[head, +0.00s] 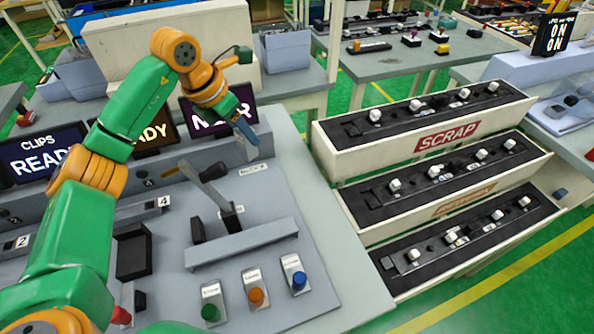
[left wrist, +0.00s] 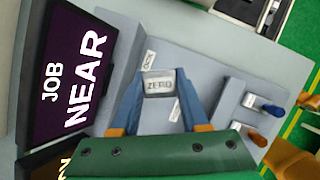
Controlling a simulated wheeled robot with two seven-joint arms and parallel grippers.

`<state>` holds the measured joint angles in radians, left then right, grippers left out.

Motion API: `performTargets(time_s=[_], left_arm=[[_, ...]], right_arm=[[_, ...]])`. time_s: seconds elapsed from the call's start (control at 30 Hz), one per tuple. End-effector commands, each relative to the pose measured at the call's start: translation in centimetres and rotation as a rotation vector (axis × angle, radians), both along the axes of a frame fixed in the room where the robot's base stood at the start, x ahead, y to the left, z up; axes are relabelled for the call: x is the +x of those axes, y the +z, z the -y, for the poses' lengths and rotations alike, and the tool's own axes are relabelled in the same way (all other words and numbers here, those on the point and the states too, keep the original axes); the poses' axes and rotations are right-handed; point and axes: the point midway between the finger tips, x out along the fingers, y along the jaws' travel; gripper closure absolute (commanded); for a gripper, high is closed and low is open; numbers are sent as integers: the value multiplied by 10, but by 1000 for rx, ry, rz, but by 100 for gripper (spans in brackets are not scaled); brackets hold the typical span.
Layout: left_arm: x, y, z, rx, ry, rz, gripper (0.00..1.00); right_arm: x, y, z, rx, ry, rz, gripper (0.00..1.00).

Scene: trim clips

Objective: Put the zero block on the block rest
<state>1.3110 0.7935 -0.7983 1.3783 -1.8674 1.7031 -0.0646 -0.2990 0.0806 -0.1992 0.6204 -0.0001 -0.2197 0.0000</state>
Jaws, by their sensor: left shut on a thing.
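My left gripper (head: 243,130) hangs over the back right of the grey console, in front of the screen that reads NEAR. Its blue fingers are shut on the zero block (left wrist: 160,84), a pale block marked ZERO, in the left wrist view. In the head view I cannot make the block out clearly at the fingertips. A small white label (head: 253,169), too small to read surely, lies on the console just below the gripper. The block rest itself I cannot tell apart clearly. My right gripper is not in view.
Green, orange and blue buttons (head: 299,273) sit in front. The NEAR screen (left wrist: 75,75) is close beside the gripper. Tiered bins (head: 328,147), one marked SCRAP, stand to the right.

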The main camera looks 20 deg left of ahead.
Motion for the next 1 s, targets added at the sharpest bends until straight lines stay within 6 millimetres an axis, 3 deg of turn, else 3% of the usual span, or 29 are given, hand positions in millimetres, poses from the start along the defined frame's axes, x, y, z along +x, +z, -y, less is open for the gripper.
performTargets(time_s=[0.1,0.53,0.9,0.93,1.0], left_arm=[[3,-5,2,5,-30,1,100],[1,-93,2,4,-32,-1,100],[2,-103,2,5,-32,4,100],[2,-102,2,5,-32,4,50],[2,-102,2,5,-32,4,31]], right_arm=[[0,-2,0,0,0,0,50],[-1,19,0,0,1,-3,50],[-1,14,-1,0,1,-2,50],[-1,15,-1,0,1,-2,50],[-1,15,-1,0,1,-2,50]])
